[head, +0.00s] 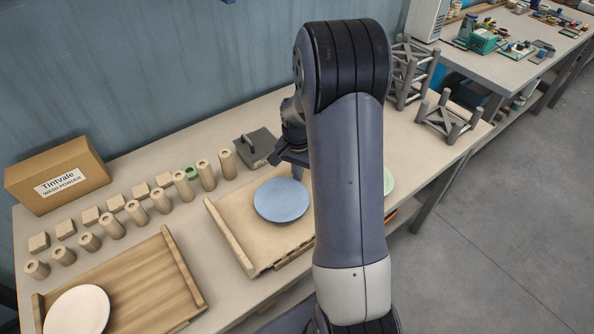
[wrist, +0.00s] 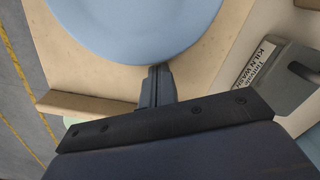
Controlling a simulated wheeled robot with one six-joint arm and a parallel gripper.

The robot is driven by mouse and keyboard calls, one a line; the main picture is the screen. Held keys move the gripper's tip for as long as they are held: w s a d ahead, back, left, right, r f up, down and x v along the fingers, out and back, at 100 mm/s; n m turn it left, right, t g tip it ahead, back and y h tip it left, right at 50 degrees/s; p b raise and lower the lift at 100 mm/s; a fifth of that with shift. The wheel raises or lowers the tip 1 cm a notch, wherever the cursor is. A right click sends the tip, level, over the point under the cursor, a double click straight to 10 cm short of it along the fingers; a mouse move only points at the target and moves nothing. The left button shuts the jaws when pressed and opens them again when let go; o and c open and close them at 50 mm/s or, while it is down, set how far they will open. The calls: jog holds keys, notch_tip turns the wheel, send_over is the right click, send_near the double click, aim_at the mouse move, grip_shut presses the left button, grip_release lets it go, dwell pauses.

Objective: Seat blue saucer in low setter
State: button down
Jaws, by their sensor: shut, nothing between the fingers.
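The blue saucer (head: 281,201) lies flat on a wooden tray (head: 243,263) in the middle of the table. It also fills the top of the wrist view (wrist: 135,25). My gripper (head: 298,174) is at the saucer's far right edge, and its fingers in the wrist view (wrist: 159,72) are shut and empty. The fingertips are close to the rim; I cannot tell whether they touch it. A low grey frame with upright posts (head: 447,118), seemingly the low setter, stands empty at the table's right end. A taller grey lattice frame (head: 412,72) stands behind it.
A second tray (head: 170,290) with a cream plate (head: 78,311) is at front left. Several wooden cylinders and blocks (head: 160,200) line up behind it, near a cardboard box (head: 60,176). A green plate (head: 388,181) is partly hidden by my arm.

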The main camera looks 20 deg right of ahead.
aim_at(289, 192)
jog(key=shift+s+a, duration=0.15)
jog(key=s+a, duration=0.1)
jog(key=a, duration=0.1)
jog(key=s+a+b, duration=0.1)
jog(key=s+a, duration=0.1)
jog(key=shift+s, duration=0.25)
dwell(0.5)
